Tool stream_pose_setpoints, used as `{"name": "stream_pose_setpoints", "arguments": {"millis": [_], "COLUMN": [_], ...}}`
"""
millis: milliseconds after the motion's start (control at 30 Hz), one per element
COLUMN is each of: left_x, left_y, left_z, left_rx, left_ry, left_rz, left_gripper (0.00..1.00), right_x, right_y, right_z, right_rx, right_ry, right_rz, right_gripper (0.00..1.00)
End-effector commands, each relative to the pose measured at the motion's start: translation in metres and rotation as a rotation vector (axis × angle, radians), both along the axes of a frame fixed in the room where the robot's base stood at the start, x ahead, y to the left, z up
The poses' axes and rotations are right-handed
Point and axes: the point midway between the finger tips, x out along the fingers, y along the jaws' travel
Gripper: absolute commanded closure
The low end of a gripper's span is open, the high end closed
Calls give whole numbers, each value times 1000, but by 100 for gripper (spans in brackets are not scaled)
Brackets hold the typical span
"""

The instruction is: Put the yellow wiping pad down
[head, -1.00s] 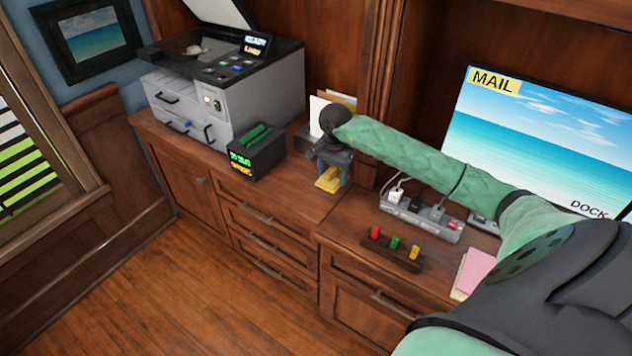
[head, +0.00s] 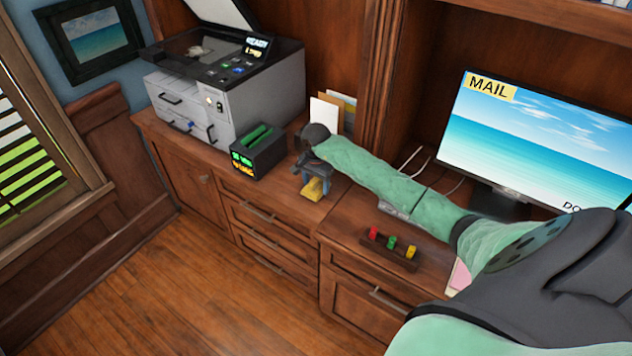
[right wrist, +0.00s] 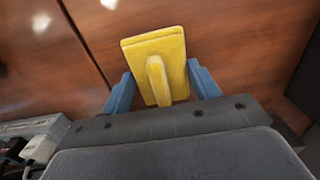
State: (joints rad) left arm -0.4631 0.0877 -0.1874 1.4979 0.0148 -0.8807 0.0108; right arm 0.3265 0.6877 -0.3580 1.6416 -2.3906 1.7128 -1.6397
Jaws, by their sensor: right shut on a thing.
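The yellow wiping pad (head: 313,190) is at my right gripper (head: 316,180), low over the wooden countertop to the right of the black box. In the right wrist view the pad (right wrist: 170,47) lies between the two blue fingers, its raised yellow handle facing the camera. My right gripper (right wrist: 161,88) is shut on it. I cannot tell whether the pad touches the countertop. My left gripper is not in view.
The black box (head: 257,156) with a green top slot and the grey printer (head: 235,100) stand to the left. Papers (head: 325,113) stand behind. A rack of coloured pegs (head: 390,250) and a monitor (head: 530,135) are to the right. Countertop (head: 278,190) is bare at the front.

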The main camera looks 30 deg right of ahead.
Motion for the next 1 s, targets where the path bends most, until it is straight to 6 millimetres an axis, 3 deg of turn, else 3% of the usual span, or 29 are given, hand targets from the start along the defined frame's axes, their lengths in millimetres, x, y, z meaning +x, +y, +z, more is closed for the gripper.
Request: {"name": "stream_pose_setpoints", "arguments": {"millis": [600, 633, 733, 1000], "left_x": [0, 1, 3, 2], "left_y": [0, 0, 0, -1], "left_z": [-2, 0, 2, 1], "left_rx": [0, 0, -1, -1], "left_ry": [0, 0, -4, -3], "left_rz": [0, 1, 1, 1], "left_gripper": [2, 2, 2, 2], "right_x": [0, 0, 0, 0], "right_y": [0, 0, 0, 0], "right_z": [-7, -7, -7, -7], "right_rx": [-1, -1, 0, 0], "right_ry": [-1, -1, -1, -1], "right_rz": [0, 0, 0, 0], "right_gripper": [57, 37, 17, 17]}}
